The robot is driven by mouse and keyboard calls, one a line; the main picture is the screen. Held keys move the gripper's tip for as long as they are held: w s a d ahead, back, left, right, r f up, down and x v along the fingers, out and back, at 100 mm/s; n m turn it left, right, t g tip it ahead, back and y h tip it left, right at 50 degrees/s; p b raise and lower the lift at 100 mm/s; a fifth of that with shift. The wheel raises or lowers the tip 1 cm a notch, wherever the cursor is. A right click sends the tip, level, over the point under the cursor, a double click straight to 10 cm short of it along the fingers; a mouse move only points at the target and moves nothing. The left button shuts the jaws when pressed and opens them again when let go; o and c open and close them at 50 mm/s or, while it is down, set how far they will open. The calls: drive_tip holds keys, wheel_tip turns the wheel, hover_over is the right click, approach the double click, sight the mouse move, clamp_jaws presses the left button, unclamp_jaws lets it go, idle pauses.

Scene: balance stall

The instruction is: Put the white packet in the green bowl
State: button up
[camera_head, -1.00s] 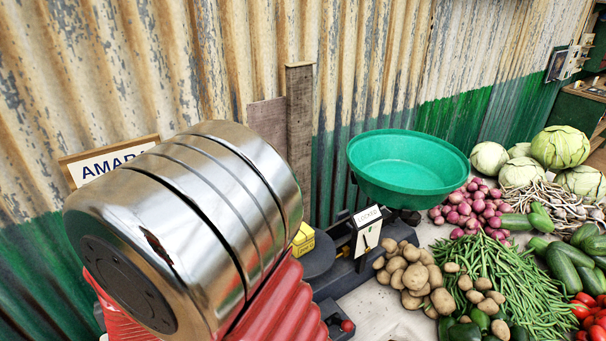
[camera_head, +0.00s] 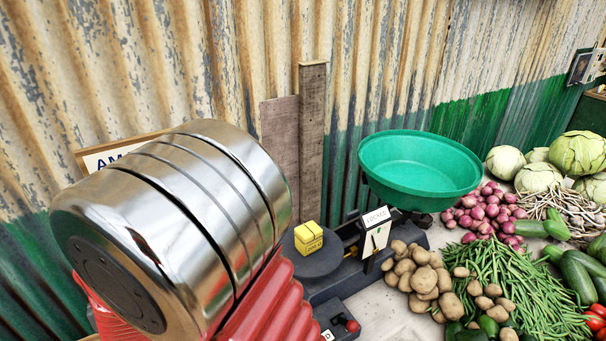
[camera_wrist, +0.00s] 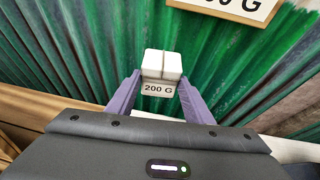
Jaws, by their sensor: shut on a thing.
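The white packet (camera_wrist: 162,65), with a tag reading 200 G, is between the two purple fingers of my gripper (camera_wrist: 155,95) in the wrist view. My gripper is shut on it, and green corrugated wall shows behind it. In the head view my own arm hides the gripper and the packet. The green bowl (camera_head: 420,165) sits empty on the far end of the dark balance scale, to the right of my arm.
A yellow packet (camera_head: 308,237) lies on the scale's round black plate (camera_head: 319,262). A dial box (camera_head: 377,232) labelled LOCKED stands beside the bowl. Potatoes (camera_head: 420,275), onions (camera_head: 487,212) and green beans (camera_head: 505,285) are heaped right of the scale. Two planks (camera_head: 312,130) lean on the wall.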

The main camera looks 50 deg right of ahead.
drive_tip(key=shift+a, duration=0.4)
drive_tip(key=w+d+r+m+g+h, duration=0.1)
drive_tip(key=d+r+m+h, duration=0.15)
drive_tip(key=d, duration=0.75)
drive_tip(key=w+d+r+m+g+h, duration=0.15)
drive_tip(key=d+r, duration=0.25)
drive_tip(key=d, duration=0.5)
drive_tip(key=s+d+r+m+g+h, duration=0.2)
drive_tip(key=s+d+r+m, duration=0.15)
drive_tip(key=d, duration=0.65)
drive_tip(key=s+d+r+m+g+h, duration=0.25)
drive_tip(key=s+d, duration=0.25)
drive_tip(key=d, duration=0.6)
drive_tip(key=s+d+r+m+g, duration=0.3)
drive_tip(key=s+d, duration=0.5)
drive_tip(key=s, duration=0.3)
drive_tip(key=s+d+r+m+g, duration=0.3)
drive_tip(key=s+d, duration=0.5)
drive_tip(key=s, duration=0.3)
drive_tip(key=s+d+r+m+g, duration=0.3)
drive_tip(key=s+d+r+g, duration=0.2)
drive_tip(key=s+d, duration=0.3)
drive_tip(key=s, duration=0.3)
drive_tip(key=shift+s+d+r, duration=0.25)
drive_tip(key=shift+d, duration=0.15)
